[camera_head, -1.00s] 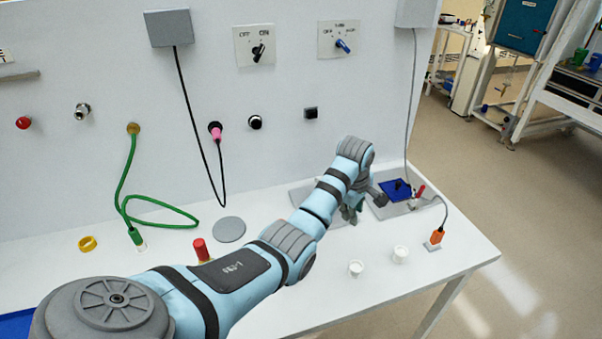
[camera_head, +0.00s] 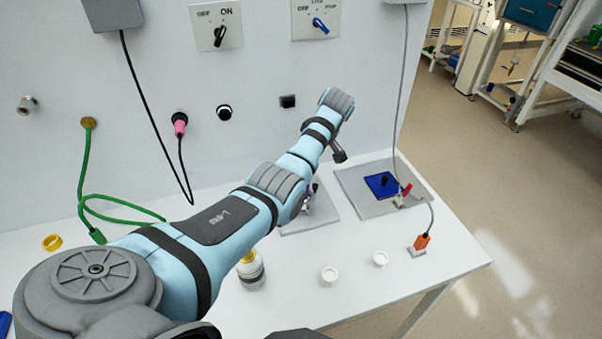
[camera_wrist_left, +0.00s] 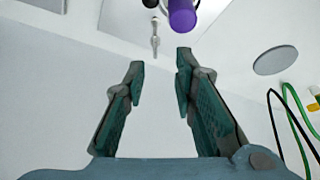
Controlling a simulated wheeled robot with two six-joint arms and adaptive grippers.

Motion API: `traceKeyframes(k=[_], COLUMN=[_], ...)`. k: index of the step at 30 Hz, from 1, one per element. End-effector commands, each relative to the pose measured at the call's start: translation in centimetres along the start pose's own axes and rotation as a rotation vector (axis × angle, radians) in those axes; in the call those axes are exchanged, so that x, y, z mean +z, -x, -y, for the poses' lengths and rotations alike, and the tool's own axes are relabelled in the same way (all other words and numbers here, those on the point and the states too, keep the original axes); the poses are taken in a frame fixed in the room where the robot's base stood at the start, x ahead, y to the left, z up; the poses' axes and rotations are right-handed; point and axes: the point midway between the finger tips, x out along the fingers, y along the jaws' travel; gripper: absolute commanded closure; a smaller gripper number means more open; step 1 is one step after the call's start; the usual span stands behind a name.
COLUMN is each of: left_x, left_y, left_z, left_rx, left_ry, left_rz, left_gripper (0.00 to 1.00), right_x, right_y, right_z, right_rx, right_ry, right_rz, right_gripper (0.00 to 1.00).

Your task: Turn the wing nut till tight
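My left gripper (camera_wrist_left: 160,62) is open and empty in the left wrist view, its two green-padded fingers well apart. Beyond the fingertips is a small silver fitting (camera_wrist_left: 155,32), apart from them. A purple handle (camera_wrist_left: 182,14) is beside it, cut by the top edge. I cannot tell whether the silver fitting is the wing nut. In the head view my arm partly hides a grey plate (camera_head: 312,222) with small fittings. A second grey plate (camera_head: 354,196) to its right bears a blue pad (camera_head: 380,184) and a red-handled fitting (camera_head: 405,190). My right gripper is not in view.
Two white cups (camera_head: 329,276) and an orange connector (camera_head: 421,243) are near the table's right front. A green hose (camera_head: 82,180) and a black cable (camera_head: 160,130) hang from the panel at left.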

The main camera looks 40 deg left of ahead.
Motion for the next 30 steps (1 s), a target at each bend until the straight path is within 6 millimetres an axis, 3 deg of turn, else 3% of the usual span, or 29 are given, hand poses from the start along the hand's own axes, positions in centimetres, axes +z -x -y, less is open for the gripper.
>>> traceKeyframes(k=[3, 10, 20, 26, 30], left_x=[0.2, 0.4, 0.2, 0.3, 0.3], left_y=[-3.5, -7.0, -7.5, -7.5, -7.5], left_z=[0.0, -0.3, -0.2, -0.3, -0.3], left_rx=[-0.002, 0.003, 0.004, 0.003, 0.003], left_ry=[0.001, -0.003, -0.002, -0.003, -0.003], left_rz=[0.002, 0.002, 0.002, 0.002, 0.003], left_gripper=[0.75, 0.75, 0.75, 1.00, 1.00], right_x=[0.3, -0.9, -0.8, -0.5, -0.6], right_y=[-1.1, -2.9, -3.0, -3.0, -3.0], right_z=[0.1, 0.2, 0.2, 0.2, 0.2], right_rx=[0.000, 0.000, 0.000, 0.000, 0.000], right_ry=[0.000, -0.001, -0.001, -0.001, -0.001], right_rz=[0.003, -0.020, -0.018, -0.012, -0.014], right_gripper=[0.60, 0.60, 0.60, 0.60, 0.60])
